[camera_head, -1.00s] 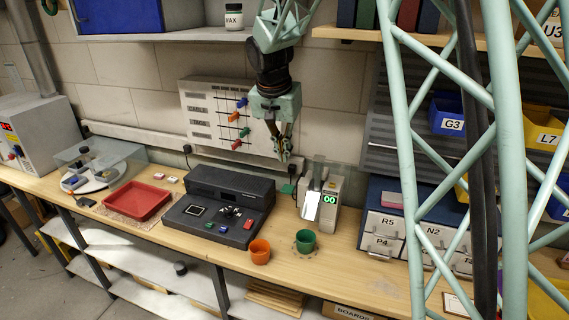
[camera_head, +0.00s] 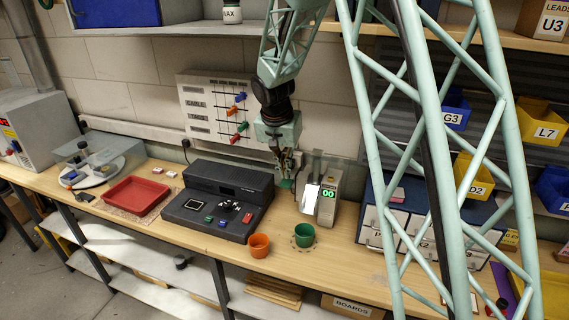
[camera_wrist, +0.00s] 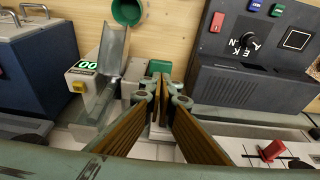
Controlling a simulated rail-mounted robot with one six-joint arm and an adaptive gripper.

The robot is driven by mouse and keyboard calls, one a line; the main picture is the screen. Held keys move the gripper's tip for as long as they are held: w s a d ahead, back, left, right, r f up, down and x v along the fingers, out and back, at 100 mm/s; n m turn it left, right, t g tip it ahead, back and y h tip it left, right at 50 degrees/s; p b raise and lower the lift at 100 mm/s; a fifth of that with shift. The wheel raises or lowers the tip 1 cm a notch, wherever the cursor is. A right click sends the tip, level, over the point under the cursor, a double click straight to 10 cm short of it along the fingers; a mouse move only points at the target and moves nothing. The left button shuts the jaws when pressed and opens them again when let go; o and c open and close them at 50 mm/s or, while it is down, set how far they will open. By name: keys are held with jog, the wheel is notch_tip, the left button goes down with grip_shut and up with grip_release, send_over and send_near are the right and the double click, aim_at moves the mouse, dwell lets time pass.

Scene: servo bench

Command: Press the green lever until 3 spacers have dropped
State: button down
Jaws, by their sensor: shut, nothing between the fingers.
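The dispenser (camera_head: 327,205) stands on the bench with a pale sloping chute (camera_head: 309,198) and a green display reading 00; it also shows at the left in the wrist view (camera_wrist: 82,78). A small green piece, which looks like the lever (camera_head: 286,184), is at its left side, partly hidden by my gripper. My gripper (camera_head: 284,177) is shut and empty, pointing down just above or at this piece; contact cannot be told. The green cup (camera_head: 304,236) stands in front of the chute. No spacers are discernible.
A dark console (camera_head: 208,212) stands left of the dispenser, with an orange cup (camera_head: 259,246) at its front right corner. A red tray (camera_head: 137,196) lies farther left. A drawer cabinet (camera_head: 380,215) is on the right. A wall panel (camera_head: 205,108) with coloured knobs is behind.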

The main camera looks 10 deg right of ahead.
aim_at(285, 184)
jog(key=shift+f, duration=1.3)
jog(key=shift+f, duration=0.15)
jog(key=shift+f+b, duration=2)
jog(key=shift+b, duration=0.1)
jog(key=shift+s, duration=0.1)
jog(key=shift+r, duration=0.1)
jog(key=shift+r, duration=0.5)
jog(key=p+v, duration=0.1)
jog(key=v, duration=1.2)
jog(key=shift+w+d, duration=0.2)
jog(key=shift+w, duration=0.15)
